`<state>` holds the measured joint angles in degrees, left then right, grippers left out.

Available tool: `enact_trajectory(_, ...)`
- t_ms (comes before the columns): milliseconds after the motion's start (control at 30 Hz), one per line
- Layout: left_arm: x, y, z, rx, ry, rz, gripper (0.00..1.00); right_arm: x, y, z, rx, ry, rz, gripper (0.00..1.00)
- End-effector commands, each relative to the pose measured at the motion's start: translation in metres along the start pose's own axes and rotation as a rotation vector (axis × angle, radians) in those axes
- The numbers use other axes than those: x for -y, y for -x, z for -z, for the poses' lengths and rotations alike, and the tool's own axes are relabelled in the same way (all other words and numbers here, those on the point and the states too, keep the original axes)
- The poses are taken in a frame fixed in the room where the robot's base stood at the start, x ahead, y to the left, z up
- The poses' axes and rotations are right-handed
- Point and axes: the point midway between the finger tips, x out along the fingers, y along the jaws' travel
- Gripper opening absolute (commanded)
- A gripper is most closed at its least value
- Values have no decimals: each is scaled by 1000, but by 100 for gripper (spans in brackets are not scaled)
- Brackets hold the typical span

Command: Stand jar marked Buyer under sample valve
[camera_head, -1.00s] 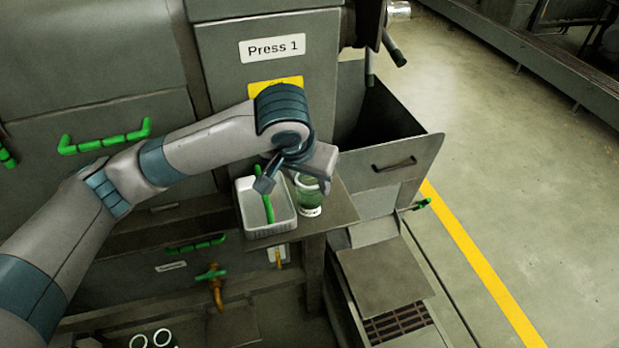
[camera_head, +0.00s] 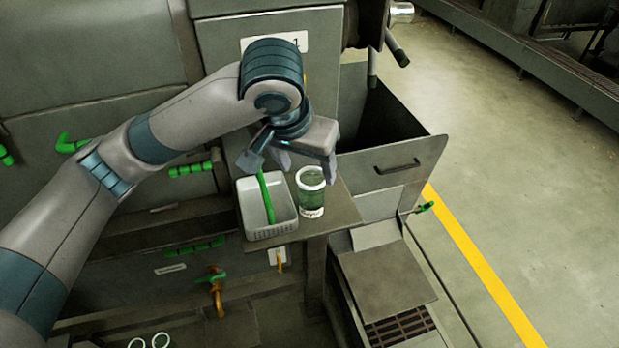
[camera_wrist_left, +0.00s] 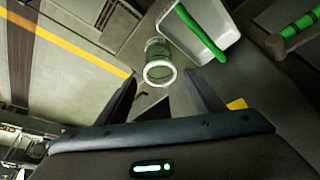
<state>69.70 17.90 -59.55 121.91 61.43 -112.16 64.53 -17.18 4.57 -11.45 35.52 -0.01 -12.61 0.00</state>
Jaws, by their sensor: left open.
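A clear greenish jar (camera_head: 311,193) with a white rim stands upright on a small shelf beside a white basket. A pale label shows low on it, but I cannot read its marking. My left gripper (camera_head: 307,168) is open and empty, just above and behind the jar's rim. In the left wrist view the jar (camera_wrist_left: 159,62) lies beyond the open fingertips (camera_wrist_left: 165,95), apart from them. A brass valve (camera_head: 215,295) with a green handle sits low on the press front. Two white-rimmed round things (camera_head: 149,342) are cut off at the bottom edge. My right gripper is out of view.
The white basket (camera_head: 248,234) holds a green stick-like thing (camera_head: 265,198) close to the jar's left. The shelf (camera_head: 340,214) has bare room right of the jar. A grey bin (camera_head: 405,160) with a handle stands to the right. Green handles (camera_head: 192,170) jut from the press.

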Motion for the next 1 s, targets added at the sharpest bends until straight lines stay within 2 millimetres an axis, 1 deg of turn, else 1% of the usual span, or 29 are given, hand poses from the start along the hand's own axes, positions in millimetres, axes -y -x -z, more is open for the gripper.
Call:
enact_trajectory(33,-1,9,0,-5,-2,-1,61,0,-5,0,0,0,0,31)
enact_trajectory(200,0,37,0,-4,-2,2,61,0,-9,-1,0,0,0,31)
enact_trajectory(400,0,52,0,-2,-1,1,61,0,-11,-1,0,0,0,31)
enact_trajectory(567,0,56,0,0,0,0,61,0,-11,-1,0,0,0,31)
enact_trajectory(967,0,56,0,0,0,0,61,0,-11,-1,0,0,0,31)
enact_trajectory(1000,0,56,0,0,0,0,65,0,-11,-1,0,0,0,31)
